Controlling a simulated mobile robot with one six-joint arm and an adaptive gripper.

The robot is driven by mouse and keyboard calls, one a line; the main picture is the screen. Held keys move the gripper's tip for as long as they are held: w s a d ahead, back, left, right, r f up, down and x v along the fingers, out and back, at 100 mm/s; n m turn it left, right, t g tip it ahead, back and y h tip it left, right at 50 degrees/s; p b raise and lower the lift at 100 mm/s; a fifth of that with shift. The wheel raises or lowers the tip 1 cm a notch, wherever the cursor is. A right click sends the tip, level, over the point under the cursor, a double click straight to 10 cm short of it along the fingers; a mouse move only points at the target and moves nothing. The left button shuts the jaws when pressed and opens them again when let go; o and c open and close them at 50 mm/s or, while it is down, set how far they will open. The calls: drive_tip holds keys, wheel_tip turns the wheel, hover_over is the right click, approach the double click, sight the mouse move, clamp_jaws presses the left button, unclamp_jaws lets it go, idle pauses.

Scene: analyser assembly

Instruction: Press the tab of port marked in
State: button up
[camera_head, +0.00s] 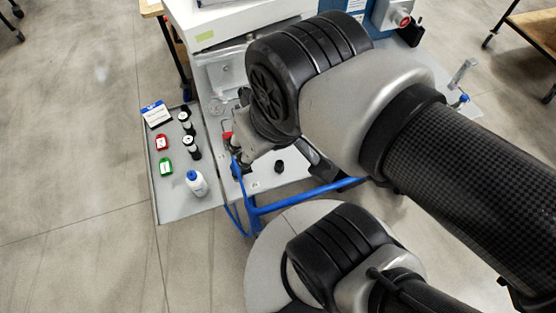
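The analyser is likely the white unit (245,25) with a blue part (345,8) at the top of the view. Its port marked in and the tab cannot be made out; labels are too small and my arm covers much of the area. My gripper (237,160) is at the wrist's lower left, over the grey work surface near a small red part (227,136). It is small and partly hidden by my wrist. I cannot tell whether its fingers are open or touch anything.
A grey side tray (170,208) holds a white bottle with blue cap (197,183), dark-capped vials (191,148), red (162,142) and green (166,167) tags, and a blue-white card (156,114). A blue tubular frame (300,196) runs along the front. Floor at left is clear.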

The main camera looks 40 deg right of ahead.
clamp_jaws()
idle(1.5)
